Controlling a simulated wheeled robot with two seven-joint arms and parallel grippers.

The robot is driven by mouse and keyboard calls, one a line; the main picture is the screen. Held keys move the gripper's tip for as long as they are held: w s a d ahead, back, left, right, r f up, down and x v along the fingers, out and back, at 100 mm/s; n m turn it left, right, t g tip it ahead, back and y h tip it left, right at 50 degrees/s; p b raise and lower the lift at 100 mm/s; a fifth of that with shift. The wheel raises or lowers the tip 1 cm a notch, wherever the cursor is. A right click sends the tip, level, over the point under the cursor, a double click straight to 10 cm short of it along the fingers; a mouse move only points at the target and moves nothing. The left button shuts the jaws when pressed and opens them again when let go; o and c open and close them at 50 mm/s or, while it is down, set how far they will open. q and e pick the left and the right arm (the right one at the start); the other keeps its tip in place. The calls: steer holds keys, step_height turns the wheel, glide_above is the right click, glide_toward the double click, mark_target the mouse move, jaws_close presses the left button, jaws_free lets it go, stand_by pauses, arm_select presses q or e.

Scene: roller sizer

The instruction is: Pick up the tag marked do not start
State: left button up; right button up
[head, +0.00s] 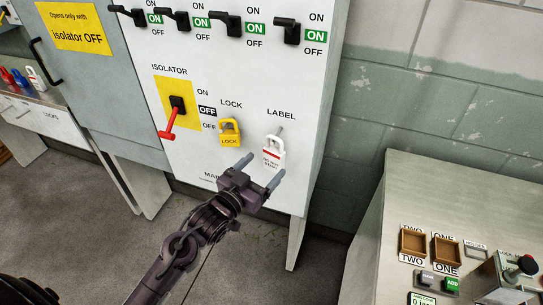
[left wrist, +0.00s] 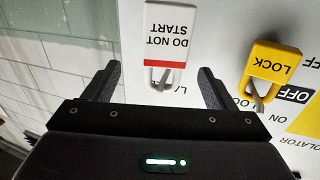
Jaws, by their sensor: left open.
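The tag marked do not start (head: 273,152) is white with a red stripe and a looped top. It hangs from a peg under the word LABEL on the white cabinet front. In the left wrist view the tag (left wrist: 172,30) shows upside down, with its loop between my fingers in the picture. My left gripper (head: 262,170) is open and empty, just in front of the tag's lower part in the head view. Its fingers (left wrist: 160,72) lie either side of the loop in the left wrist view. Whether they touch the tag cannot be told. My right gripper is not in view.
A yellow padlock (head: 229,133) hangs close left of the tag. The red isolator handle (head: 170,120) is farther left, with black breaker levers (head: 228,26) above. A grey control console (head: 400,195) stands at the right. A LOCKS bench (head: 45,120) is at the left.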

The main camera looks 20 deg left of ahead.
mark_target(271, 155)
arm_select(q)
steer(key=x, duration=0.1)
steer(key=p+x, duration=0.1)
steer(key=x, duration=0.1)
steer(key=p+x, duration=0.1)
steer(key=x, duration=0.1)
steer(key=shift+w+a+r, duration=0.15)
steer(key=shift+w+a, duration=0.1)
steer(key=shift+w, duration=0.1)
steer(key=shift+w+d, duration=0.2)
steer(key=shift+w, duration=0.35)
steer(key=c, duration=1.2)
